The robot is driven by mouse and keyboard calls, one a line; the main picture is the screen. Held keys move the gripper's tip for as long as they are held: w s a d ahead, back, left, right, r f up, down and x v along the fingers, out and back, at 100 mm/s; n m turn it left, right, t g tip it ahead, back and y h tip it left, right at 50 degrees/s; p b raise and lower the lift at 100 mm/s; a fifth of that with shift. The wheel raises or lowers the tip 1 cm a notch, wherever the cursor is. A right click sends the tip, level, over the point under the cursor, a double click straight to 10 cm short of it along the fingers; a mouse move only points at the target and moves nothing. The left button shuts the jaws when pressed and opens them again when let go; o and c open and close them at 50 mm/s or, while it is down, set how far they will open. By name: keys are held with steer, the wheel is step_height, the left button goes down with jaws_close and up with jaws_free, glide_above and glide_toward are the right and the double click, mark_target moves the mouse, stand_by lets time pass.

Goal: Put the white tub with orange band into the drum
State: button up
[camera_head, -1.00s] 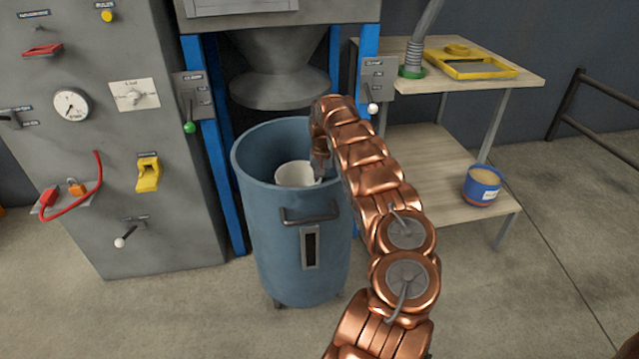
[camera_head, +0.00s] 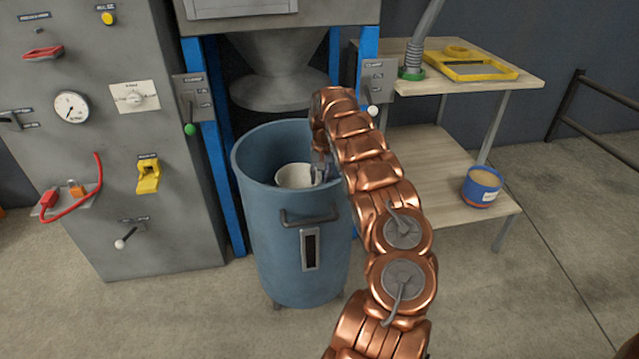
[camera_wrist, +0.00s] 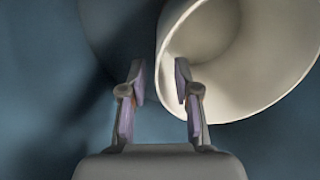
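The blue drum (camera_head: 297,245) stands upright under the hopper, open at the top. The white tub (camera_head: 293,175) is inside it, its pale rim and interior showing below the drum's rim; its orange band is hidden. My gripper (camera_head: 320,174) reaches down into the drum at the tub's right side. In the wrist view my gripper (camera_wrist: 160,82) has its two fingers apart, with a clear gap between them. The tub (camera_wrist: 245,55) is tilted in that view, open side showing, and its near rim lies by the right finger. Whether a finger touches it I cannot tell.
A grey control cabinet (camera_head: 75,190) stands left of the drum. Blue posts (camera_head: 219,185) flank it. A wooden shelf table (camera_head: 430,165) on the right holds a blue tub (camera_head: 482,187) below and a yellow frame (camera_head: 470,66) on top. The floor in front is clear.

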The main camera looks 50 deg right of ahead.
step_height(320, 180, up, 9)
steer(key=p, duration=0.1)
steer(key=shift+s+d, duration=0.15)
steer(key=shift+s, duration=0.05)
steer(key=shift+w+a+r, duration=0.1)
steer(key=shift+a+r, duration=0.1)
steer(key=shift+a, duration=0.2)
steer(key=s+a+r+n+g, duration=0.1)
steer(key=s+a+r, duration=0.25)
steer(key=a, duration=0.65)
steer(key=s+a+r+n, duration=0.1)
steer(key=s+a+r, duration=0.25)
steer(key=a, duration=0.65)
steer(key=s+a+r+n+g, duration=0.15)
steer(key=a+r, duration=0.25)
steer(key=a, duration=0.5)
steer(key=s+a+f+n, duration=0.2)
steer(key=s+a+n, duration=0.1)
steer(key=s+a, duration=0.7)
steer(key=s+a+f+n, duration=0.1)
steer(key=s+a+n, duration=0.2)
steer(key=s+a, duration=0.7)
steer(key=s+g, duration=0.1)
steer(key=s, duration=0.4)
steer(key=shift+f, duration=0.4)
steer(key=shift+w, duration=0.1)
